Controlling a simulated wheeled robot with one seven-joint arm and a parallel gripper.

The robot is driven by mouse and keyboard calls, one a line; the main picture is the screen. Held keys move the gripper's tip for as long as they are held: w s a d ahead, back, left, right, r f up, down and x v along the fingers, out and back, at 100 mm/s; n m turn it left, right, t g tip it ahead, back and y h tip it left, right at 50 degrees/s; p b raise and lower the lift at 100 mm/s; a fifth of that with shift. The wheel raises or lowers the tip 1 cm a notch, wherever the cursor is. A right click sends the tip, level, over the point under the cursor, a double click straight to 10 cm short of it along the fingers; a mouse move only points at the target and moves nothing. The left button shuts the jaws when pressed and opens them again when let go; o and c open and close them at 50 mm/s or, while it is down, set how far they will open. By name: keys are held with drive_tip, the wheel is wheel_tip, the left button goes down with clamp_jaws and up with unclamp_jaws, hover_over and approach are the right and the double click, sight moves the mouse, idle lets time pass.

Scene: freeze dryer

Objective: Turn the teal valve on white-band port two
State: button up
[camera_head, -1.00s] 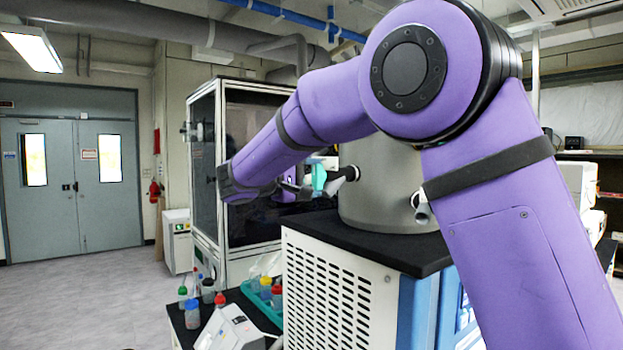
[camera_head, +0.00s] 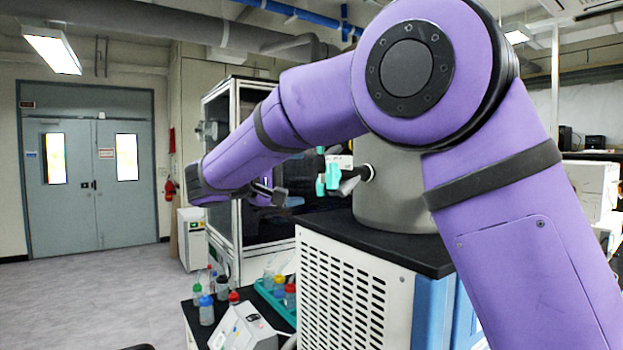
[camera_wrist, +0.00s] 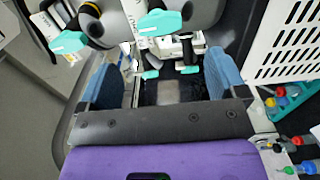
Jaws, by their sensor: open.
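A teal valve (camera_head: 332,176) with a white-banded port (camera_head: 343,160) sticks out from the left side of the grey drying chamber (camera_head: 395,190). Part of it is behind my arm. In the wrist view, teal handles show at the top middle (camera_wrist: 160,21), the upper left (camera_wrist: 70,42) and just past the fingertips (camera_wrist: 151,73). I cannot tell which one is port two. My gripper (camera_wrist: 160,72) is open, its blue-padded fingers wide apart with nothing held between them. In the head view its dark finger (camera_head: 278,195) is left of the valve, with a gap between.
The chamber stands on a black top (camera_head: 370,244) over a white vented cabinet (camera_head: 340,300). A glass-doored cabinet (camera_head: 225,220) stands behind my arm. Bottles with coloured caps (camera_head: 206,310) and a teal rack (camera_head: 275,303) sit low at left. Open floor lies farther left.

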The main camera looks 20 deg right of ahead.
sight(333, 186)
drive_tip(key=shift+v, duration=1.1)
drive_tip(key=s+d+f+g+y, duration=0.2)
drive_tip(key=s+d+f+y, duration=0.15)
drive_tip(key=s+d, duration=0.45)
drive_tip(key=s+d+f+g+y, duration=0.1)
drive_tip(key=s+d+f+y, duration=0.1)
drive_tip(key=s+d+y, duration=0.6)
drive_tip(key=s+f+m+t+y, duration=0.1)
drive_tip(key=s+f, duration=0.3)
drive_tip(key=s, duration=0.5)
drive_tip(key=s+d+f+m+t+y, duration=0.1)
drive_tip(key=s+f+y, duration=0.3)
drive_tip(key=s, duration=0.5)
drive_tip(key=shift+s+d+f+m+t+y, duration=0.15)
drive_tip(key=shift+d+f+m+t+y, duration=0.3)
drive_tip(key=shift+m, duration=0.35)
drive_tip(key=shift+a, duration=0.15)
